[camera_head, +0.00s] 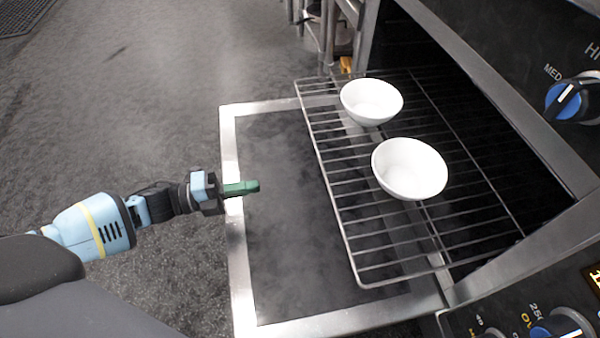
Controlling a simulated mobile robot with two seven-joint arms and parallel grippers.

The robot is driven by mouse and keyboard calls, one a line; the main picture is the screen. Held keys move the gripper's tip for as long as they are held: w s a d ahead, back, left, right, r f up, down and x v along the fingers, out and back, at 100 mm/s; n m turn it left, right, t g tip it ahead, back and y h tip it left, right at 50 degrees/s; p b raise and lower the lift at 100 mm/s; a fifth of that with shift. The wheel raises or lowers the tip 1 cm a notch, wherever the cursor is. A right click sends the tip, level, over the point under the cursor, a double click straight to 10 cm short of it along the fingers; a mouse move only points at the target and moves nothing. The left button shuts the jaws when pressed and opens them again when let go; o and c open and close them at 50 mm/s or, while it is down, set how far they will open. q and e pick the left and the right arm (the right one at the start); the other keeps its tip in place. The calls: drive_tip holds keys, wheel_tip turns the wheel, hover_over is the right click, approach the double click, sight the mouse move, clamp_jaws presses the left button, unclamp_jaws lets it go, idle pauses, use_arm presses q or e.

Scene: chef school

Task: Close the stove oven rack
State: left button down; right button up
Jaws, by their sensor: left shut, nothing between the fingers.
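The oven rack (343,226) is a wire grid slid part of the way out of the dark oven opening (405,45). Two white bowls stand on it: one farther back (371,102) and one nearer (410,169). The oven door (237,262) is folded down flat, with a metal frame and a dark glass panel. My left gripper (256,187) has green fingertips, shut and empty. It appears over the outer edge of the door, to the left of the rack's front bar and apart from it. My right gripper is not in view.
The stove's control panel with blue-and-black knobs (566,99) is at the right, with more knobs (562,326) at the bottom right. Metal shelf legs (328,35) stand beyond the oven. Grey floor (130,110) on the left is clear.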

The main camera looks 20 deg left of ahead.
sight(324, 175)
use_arm(q)
drive_tip(key=b+x, duration=0.4)
drive_tip(key=x, duration=1)
drive_tip(key=shift+d, duration=0.1)
